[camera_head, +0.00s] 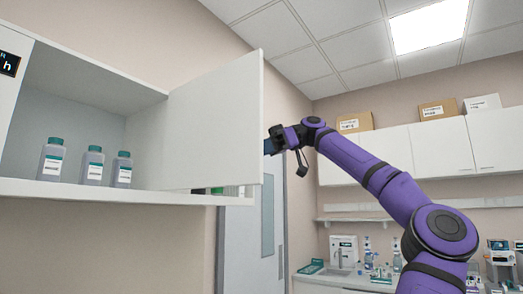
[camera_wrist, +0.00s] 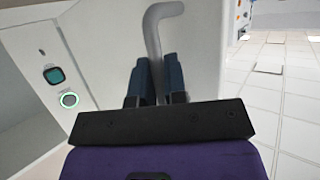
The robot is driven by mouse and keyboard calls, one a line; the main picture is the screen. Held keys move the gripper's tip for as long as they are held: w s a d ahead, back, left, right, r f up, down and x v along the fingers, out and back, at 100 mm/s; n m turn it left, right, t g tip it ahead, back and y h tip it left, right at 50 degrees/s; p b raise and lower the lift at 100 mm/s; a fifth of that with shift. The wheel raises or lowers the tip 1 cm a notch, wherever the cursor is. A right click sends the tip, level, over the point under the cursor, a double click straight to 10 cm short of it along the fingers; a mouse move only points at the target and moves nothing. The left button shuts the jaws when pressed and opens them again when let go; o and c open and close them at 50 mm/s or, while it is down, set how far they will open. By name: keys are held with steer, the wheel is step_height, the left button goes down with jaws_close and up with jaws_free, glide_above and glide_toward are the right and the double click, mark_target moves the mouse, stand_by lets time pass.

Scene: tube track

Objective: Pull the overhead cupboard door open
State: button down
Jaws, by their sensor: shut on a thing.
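The overhead cupboard (camera_head: 85,70) is at the left of the head view with its white door (camera_head: 215,125) standing swung out, so the inside shows. My gripper (camera_head: 270,144) is at the door's outer edge, partly hidden behind it. In the wrist view the two dark blue fingers (camera_wrist: 156,78) are on either side of the grey curved bar handle (camera_wrist: 153,35), shut on it. The door face (camera_wrist: 105,40) also fills the middle of that view. The handle is hidden in the head view.
Several grey bottles with teal caps (camera_head: 93,165) stand on the cupboard's shelf (camera_head: 110,192). Closed wall cupboards (camera_head: 440,150) with boxes on top and a bench with lab items (camera_head: 345,283) are at the back right. A grey room door (camera_head: 240,245) is behind.

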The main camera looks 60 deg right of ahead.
steer(key=c, duration=1.2)
jaws_free()
steer(key=v, duration=1)
steer(key=shift+s+d+r, duration=0.2)
steer(key=shift+d, duration=0.05)
